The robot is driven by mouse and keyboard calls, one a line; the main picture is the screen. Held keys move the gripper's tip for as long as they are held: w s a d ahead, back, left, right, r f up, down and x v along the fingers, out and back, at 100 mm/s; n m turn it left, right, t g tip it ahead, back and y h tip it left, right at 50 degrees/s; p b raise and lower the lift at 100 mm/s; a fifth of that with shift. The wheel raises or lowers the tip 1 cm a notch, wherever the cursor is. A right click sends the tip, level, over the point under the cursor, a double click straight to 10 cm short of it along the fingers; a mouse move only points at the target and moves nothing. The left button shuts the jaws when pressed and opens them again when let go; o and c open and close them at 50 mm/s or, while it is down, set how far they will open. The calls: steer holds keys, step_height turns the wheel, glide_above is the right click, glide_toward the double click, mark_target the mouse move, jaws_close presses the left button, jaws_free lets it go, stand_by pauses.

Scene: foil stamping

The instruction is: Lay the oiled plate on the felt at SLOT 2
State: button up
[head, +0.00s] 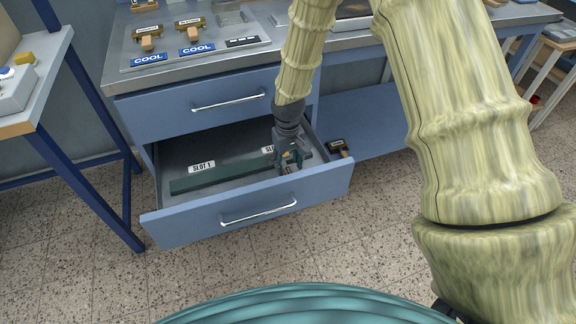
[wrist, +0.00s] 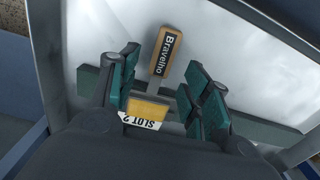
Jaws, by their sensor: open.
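A stamping plate with a tan handle and black label reading "Bravelho" (wrist: 166,52) lies between my fingers in the wrist view. Its brass block (wrist: 148,110) is at the SLOT 2 label (wrist: 140,121). The green felt strip (head: 225,173) runs along the open drawer, with SLOT 1 (head: 202,167) at left and SLOT 2 partly hidden by my gripper. My gripper (head: 288,160) is down in the drawer at SLOT 2. Its green-padded fingers stand apart on both sides of the plate in the wrist view (wrist: 163,88). Whether the plate's underside touches the felt is hidden.
The drawer front (head: 250,212) and side walls surround my gripper. Two labelled plates stand by COOL signs (head: 149,59) on the bench above. SLOT 1's felt looks empty.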

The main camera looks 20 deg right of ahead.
step_height(320, 180, up, 10)
stand_by(0.5)
stand_by(0.4)
